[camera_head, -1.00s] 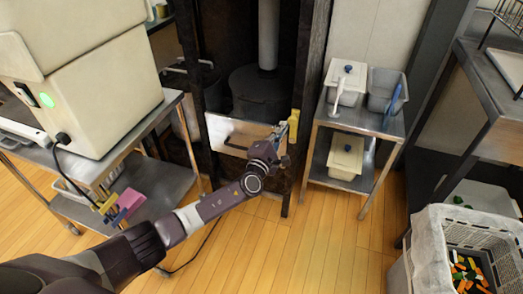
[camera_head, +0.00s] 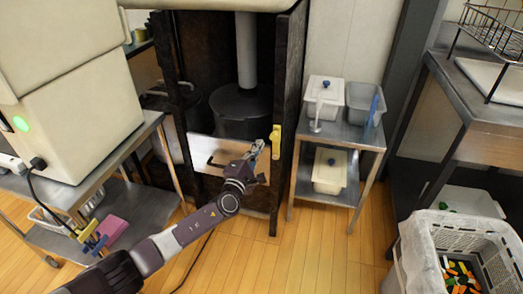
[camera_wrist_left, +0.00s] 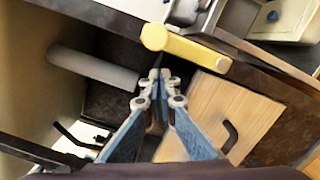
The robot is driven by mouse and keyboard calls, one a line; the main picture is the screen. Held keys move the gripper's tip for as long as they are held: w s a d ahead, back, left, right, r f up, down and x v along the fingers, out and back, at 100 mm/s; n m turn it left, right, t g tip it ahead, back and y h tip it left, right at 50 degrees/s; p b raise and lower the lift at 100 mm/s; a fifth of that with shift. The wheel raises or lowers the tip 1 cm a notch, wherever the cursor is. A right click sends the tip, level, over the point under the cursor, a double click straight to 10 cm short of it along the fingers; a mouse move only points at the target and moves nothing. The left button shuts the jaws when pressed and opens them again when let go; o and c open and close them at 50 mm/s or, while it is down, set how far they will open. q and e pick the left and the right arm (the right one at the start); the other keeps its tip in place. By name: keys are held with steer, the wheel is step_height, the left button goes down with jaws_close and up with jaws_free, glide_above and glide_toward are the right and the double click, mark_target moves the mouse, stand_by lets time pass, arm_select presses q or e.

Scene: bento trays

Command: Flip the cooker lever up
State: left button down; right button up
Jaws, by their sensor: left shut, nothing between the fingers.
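The cooker lever is a yellow bar (camera_head: 275,142) on the front of the dark cooker frame's right post. It looks upright in the head view. In the left wrist view the yellow lever (camera_wrist_left: 190,46) lies across the top, with a round knob at its left end. My left gripper (camera_head: 258,150) is just left of the lever and slightly below its middle, with a small gap. In the left wrist view its fingertips (camera_wrist_left: 159,76) are together just below the lever, with nothing between them. My right gripper is out of view.
A steel cart (camera_head: 345,135) with lidded containers stands right of the cooker. A grey crate (camera_head: 447,225) is at lower right. Wooden floor is open between the carts.

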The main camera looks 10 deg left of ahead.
arm_select(q)
steer(key=s+a+f+p, duration=0.1)
steer(key=s+a+p, duration=0.1)
steer(key=s, duration=0.8)
steer(key=shift+a, duration=0.35)
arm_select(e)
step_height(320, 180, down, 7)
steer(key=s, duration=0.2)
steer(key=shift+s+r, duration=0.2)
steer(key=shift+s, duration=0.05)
